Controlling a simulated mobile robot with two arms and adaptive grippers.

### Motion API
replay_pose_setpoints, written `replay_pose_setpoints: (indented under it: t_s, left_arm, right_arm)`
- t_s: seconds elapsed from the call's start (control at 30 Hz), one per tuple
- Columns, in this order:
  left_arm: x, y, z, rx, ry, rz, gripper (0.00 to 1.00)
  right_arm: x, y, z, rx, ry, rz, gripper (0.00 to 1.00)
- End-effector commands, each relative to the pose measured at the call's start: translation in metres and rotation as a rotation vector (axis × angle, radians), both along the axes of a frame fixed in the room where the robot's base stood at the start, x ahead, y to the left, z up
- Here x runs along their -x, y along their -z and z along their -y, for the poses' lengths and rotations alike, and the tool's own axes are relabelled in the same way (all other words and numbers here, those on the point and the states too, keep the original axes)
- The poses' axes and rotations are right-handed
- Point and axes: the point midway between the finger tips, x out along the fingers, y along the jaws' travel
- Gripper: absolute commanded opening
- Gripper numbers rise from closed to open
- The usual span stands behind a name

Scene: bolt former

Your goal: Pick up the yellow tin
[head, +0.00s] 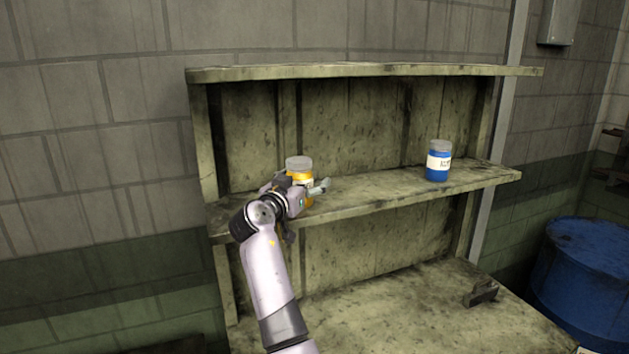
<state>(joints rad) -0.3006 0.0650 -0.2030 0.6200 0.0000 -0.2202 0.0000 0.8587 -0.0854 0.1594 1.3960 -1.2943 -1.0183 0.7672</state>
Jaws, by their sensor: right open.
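The yellow tin (301,176) has a grey lid and stands upright on the middle shelf (385,188), toward its left end. My right gripper (306,187) is at the tin, open, with its fingers around the tin's lower front and side. The gripper hides part of the tin's lower body. I cannot tell whether the fingers touch it. My left gripper is not in view.
A blue tin (438,162) with a white label and grey lid stands at the right of the same shelf. A small dark metal object (481,293) lies on the bottom board. A blue barrel (584,275) stands at the right. The shelf between the tins is clear.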

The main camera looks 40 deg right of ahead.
Motion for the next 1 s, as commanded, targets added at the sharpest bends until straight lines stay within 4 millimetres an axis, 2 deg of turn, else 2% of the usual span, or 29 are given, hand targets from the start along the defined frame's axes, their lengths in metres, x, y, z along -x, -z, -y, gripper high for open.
replay_pose_setpoints:
  t_s: [0.1,0.17,0.4,0.5,0.8,1.0]
  left_arm:
    - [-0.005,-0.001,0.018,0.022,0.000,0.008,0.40]
    - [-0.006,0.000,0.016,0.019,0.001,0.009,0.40]
    - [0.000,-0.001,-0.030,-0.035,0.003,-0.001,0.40]
    - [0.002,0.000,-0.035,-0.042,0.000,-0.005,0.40]
    - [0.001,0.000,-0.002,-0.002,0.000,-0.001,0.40]
    - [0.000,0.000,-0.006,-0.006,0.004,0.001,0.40]
  right_arm:
    - [-0.001,0.000,-0.002,0.000,-0.002,0.000,0.75]
    - [-0.001,0.000,-0.002,0.000,-0.002,0.000,0.75]
    - [0.000,0.000,-0.001,0.000,-0.002,0.000,0.61]
    - [0.000,0.000,-0.001,0.000,-0.001,0.000,0.54]
    - [0.000,0.000,-0.001,0.000,-0.002,0.000,0.34]
    - [0.000,0.000,-0.001,0.000,-0.002,0.001,0.21]
